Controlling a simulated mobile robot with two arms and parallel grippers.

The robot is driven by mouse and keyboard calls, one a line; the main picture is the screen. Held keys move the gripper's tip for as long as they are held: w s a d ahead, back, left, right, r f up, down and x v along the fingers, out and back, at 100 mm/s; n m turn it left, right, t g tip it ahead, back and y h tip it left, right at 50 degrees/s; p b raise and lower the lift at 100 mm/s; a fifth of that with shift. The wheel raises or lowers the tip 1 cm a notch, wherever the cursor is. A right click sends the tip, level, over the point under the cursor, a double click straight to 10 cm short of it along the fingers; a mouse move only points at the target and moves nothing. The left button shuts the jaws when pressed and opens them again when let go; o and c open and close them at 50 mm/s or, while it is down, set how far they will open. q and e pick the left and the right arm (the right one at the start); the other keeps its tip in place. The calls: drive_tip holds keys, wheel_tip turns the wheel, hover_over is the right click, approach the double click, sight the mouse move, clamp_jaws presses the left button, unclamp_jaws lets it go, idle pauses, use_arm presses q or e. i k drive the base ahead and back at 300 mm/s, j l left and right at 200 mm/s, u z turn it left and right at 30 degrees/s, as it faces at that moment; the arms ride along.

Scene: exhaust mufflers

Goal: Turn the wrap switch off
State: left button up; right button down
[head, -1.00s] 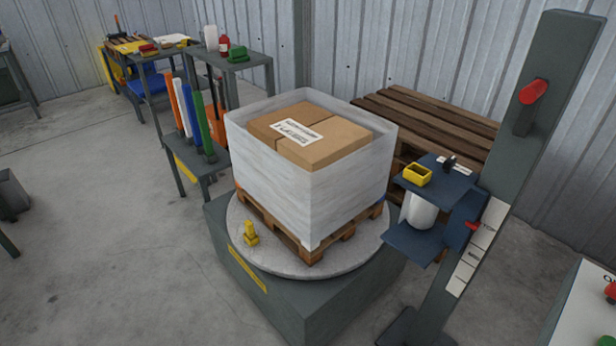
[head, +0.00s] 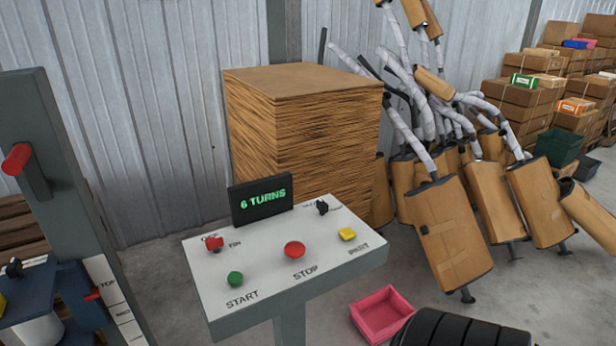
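A white sloped control panel (head: 262,270) on a grey post stands at the lower middle of the head view. A red switch (head: 213,243) sits at its upper left, beside small lettering that looks like OFF and ON; no "wrap" label is readable. A black knob (head: 321,207) with partly hidden lettering is at the upper right. A green START button (head: 235,279), a red STOP button (head: 294,250) and a yellow button (head: 347,234) are also on it. A dark display (head: 262,201) reads "6 TURNS". Neither gripper is in view.
The wrapper's grey mast (head: 62,190) with a red handle stands left of the panel. A tall stack of brown sheets (head: 300,130) is behind. Wrapped mufflers (head: 452,232) lean at right. A pink bin (head: 382,314) lies on the floor right of the panel.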

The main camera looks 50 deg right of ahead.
sight(213, 244)
drive_tip(key=z, duration=1.5)
drive_tip(key=k+u, duration=0.1)
drive_tip(key=u, duration=0.2)
